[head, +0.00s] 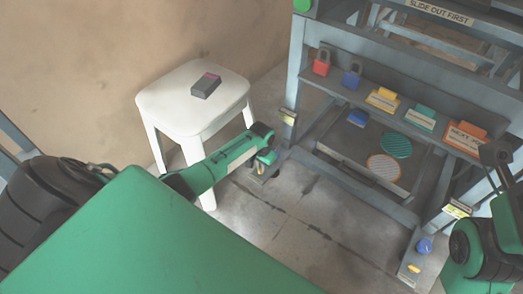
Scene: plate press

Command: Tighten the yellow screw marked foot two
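A yellow screw (413,268) sits on the press's right foot, beside a blue knob (424,247). The label on that foot is too small to read. A second yellow screw (257,168) shows at the press's left foot, partly covered. My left gripper (265,155) is at the end of the green arm, right above or at this left foot. Its fingers are small and overlap the foot, so I cannot tell whether they touch the screw or are closed. My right arm is at the right edge; a dark part (496,156) there may be its gripper, its fingers unclear.
A white stool (192,122) with a dark box (205,86) stands behind my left arm. The press's shelf (340,75) holds red and blue padlocks and several coloured tags. A lower tray (345,152) holds round green and orange discs. Floor between the feet is clear.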

